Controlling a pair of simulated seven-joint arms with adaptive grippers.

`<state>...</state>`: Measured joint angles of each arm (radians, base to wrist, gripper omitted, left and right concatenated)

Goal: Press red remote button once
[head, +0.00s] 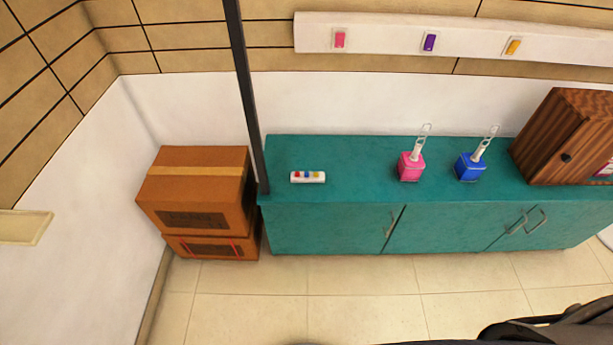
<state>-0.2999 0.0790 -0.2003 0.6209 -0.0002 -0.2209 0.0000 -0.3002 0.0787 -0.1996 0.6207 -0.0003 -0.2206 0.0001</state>
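A small white remote (308,177) lies on the left part of the teal cabinet top (350,160), near its front edge. It carries a row of small coloured buttons. The red button (297,174) is at the left end, with blue and yellow ones to its right. Neither of my grippers shows in the head view. Nothing touches the remote or covers it.
A dark post (247,90) stands left of the remote. Pink (411,167) and blue (470,167) holders with white-handled tools and a wooden box (570,140) stand to the right. Stacked cartons (195,185) sit left of the cabinet. The top around the remote is clear.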

